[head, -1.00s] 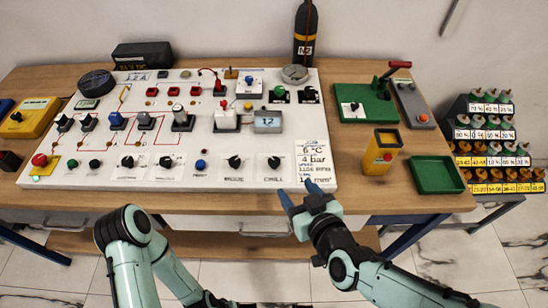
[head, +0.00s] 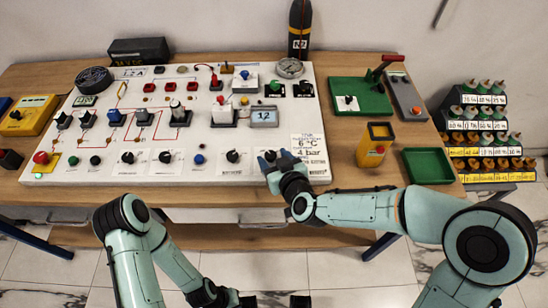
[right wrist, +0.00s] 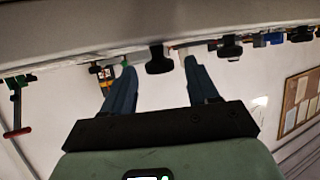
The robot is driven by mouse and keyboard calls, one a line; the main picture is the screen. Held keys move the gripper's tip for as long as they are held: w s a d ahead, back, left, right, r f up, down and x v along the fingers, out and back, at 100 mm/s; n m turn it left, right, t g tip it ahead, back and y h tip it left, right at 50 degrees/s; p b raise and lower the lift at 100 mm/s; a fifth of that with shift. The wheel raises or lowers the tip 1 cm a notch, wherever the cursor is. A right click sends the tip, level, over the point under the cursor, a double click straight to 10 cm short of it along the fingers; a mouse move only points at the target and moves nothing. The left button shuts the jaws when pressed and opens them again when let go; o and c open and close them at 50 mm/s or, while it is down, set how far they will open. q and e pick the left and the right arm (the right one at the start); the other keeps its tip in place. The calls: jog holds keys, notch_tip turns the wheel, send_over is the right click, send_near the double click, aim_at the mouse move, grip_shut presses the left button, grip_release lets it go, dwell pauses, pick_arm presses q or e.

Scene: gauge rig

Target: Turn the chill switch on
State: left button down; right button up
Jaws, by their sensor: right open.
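The chill switch is a black rotary knob near the front right of the white panel (head: 215,170). In the head view my right gripper (head: 271,159) is at it and covers most of it and its label. In the right wrist view a black knob (right wrist: 158,60), apparently this one, stands out from the panel between my right gripper's blue fingertips (right wrist: 157,70). The fingers are spread with a gap on both sides of the knob. Its pointer direction is not readable.
Another black knob (head: 232,156) sits just left of the gripper. A printed card (head: 310,150) is on its right. A yellow device (head: 376,145) and a green tray (head: 430,166) stand on the table at right.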

jog(key=shift+w, duration=0.15)
jog(key=c, duration=1)
